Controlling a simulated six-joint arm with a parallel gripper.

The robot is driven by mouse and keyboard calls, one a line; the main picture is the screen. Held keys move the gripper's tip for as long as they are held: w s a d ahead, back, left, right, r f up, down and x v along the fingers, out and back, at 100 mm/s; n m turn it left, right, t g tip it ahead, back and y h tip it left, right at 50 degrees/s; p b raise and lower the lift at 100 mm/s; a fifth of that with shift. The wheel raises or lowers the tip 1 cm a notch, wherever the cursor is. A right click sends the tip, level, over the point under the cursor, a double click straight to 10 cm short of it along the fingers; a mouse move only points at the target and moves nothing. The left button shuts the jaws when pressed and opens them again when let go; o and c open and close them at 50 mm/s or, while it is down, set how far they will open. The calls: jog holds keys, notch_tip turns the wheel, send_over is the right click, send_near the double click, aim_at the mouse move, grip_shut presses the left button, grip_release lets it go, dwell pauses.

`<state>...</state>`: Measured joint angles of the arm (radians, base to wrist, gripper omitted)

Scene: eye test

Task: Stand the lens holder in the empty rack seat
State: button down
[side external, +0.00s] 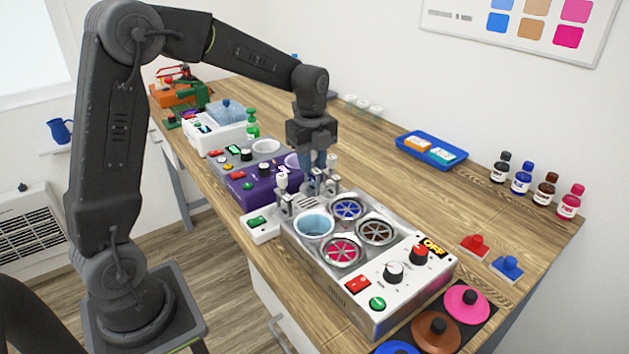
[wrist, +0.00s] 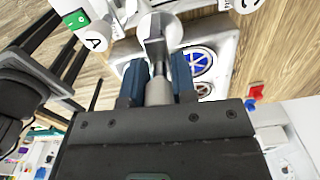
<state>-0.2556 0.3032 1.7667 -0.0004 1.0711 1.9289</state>
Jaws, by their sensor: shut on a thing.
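Other pale upright holders (side external: 284,190) stand at the rack, left and right of my fingers. The empty seat is not clearly visible; I cannot tell whether the held holder touches the rack.
The four-well machine (side external: 345,290) stands close in front, with blue, brown and pink wheels. A purple box (side external: 258,187) is just left. Wood between tray and machine is clear.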

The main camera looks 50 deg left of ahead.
jog(key=shift+n, duration=0.6)
jog(key=shift+w+a+f, duration=0.2)
jog(key=shift+a+f, duration=0.35)
jog(key=shift+f, duration=0.5)
jog(key=shift+w+a+f, duration=0.25)
jog(key=shift+a+f, duration=0.35)
jog(key=shift+f, duration=0.45)
jog(key=shift+w+a+f, duration=0.2)
jog(key=shift+a+f, duration=0.35)
jog(key=shift+f, duration=0.5)
jog(key=shift+f, duration=0.25)
jog(key=c, duration=0.8)
grip_release()
jog(key=shift+c, duration=0.2)
jog(key=shift+o, duration=0.4)
jog(key=shift+o, duration=1.2)
jog(key=shift+r, duration=0.1)
jog(key=shift+r, duration=2.9)
